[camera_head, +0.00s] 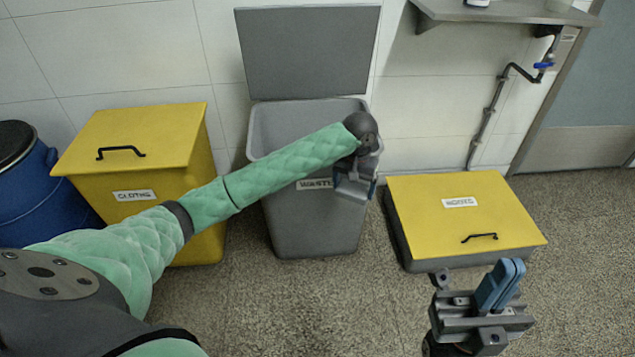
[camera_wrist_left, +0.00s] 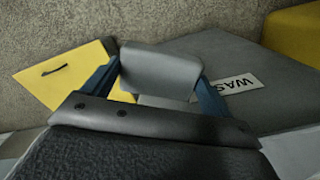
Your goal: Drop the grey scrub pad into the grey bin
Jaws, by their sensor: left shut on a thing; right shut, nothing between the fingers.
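The grey scrub pad (camera_wrist_left: 160,72) sits between the blue fingers of my left gripper (camera_wrist_left: 158,85) in the left wrist view. The bin's front also shows in the left wrist view (camera_wrist_left: 225,52). My right gripper (camera_head: 500,285) is shut and empty at the lower right.
A closed yellow "CLOTHS" box (camera_head: 150,140) and a blue drum (camera_head: 40,195) stand left of the bin. A low box with a closed yellow lid (camera_head: 460,215) stands to the right. A wall shelf (camera_head: 500,12) is above. Speckled floor in front is clear.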

